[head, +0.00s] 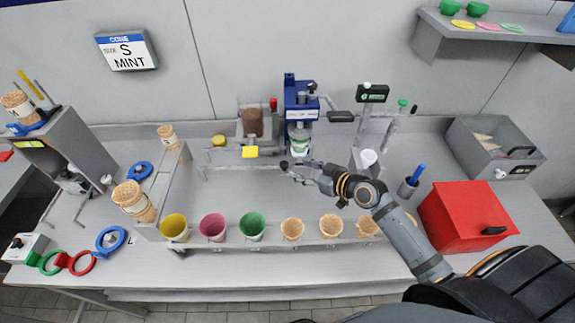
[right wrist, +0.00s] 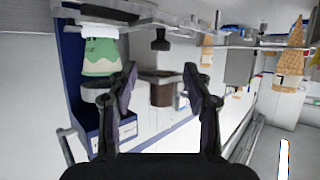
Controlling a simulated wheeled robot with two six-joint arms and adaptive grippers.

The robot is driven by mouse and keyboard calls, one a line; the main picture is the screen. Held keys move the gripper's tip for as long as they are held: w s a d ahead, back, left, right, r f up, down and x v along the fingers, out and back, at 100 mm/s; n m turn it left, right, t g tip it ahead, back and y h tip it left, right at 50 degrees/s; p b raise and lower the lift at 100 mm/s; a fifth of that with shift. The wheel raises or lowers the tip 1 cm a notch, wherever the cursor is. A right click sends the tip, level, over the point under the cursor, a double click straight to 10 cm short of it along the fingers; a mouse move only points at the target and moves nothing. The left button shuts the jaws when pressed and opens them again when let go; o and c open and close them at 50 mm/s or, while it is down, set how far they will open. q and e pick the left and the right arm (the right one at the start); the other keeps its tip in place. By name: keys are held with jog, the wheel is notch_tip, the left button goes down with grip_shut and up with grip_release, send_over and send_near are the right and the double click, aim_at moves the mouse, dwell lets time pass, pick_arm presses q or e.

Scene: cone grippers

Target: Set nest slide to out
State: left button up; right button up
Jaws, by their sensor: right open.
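A blue press (head: 299,100) stands at the back middle of the bench. A white and green cup-like piece (head: 299,135) sits under its head; it also shows upper left in the right wrist view (right wrist: 98,58). The nest slide appears to be the low part below it, with a dark knob (head: 284,164) at the front. A black knob (right wrist: 160,40) shows beyond the fingertips in the right wrist view. My right gripper (head: 298,171) is open and empty in front of the press, close to the knob; its fingers (right wrist: 160,78) stand apart. My left gripper is out of view.
A rail in front holds coloured cups (head: 212,227) and cones (head: 292,228). A brown cylinder (head: 252,122) stands left of the press. A dispenser stand (head: 369,120) and a red box (head: 462,215) are to the right.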

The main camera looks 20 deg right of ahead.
aim_at(285, 164)
jog(key=p+x, duration=0.1)
jog(key=x, duration=0.6)
jog(key=shift+w, duration=0.15)
jog(key=shift+c, duration=0.4)
grip_shut()
